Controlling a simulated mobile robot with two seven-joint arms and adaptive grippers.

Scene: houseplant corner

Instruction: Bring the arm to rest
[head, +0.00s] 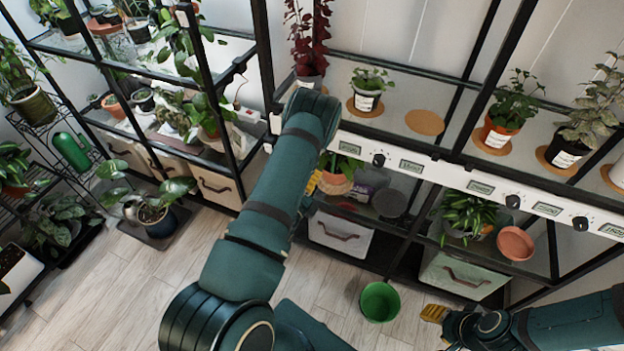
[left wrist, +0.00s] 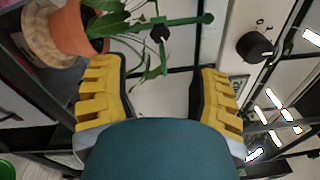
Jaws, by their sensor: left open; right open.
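My left arm (head: 270,200) reaches up from the bottom middle of the head view to the shelf rack. My left gripper (left wrist: 160,75) is open in the left wrist view, its yellow fingers wide apart. Only a bit of yellow shows beside the arm in the head view. A terracotta pot (left wrist: 68,32) with a leafy plant is beside the upper-left finger; leaves and a green stem-like piece (left wrist: 165,27) lie beyond the gap between the fingers. Nothing is clamped. My right gripper (head: 434,313) is low at the right, over the floor, open and apparently empty.
The rack's white front rail (head: 400,160) with knobs and labels runs close to my left arm. Potted plants stand above and below it. A green bucket (head: 380,301) is on the floor between my arms. Wooden floor (head: 120,275) is clear at lower left.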

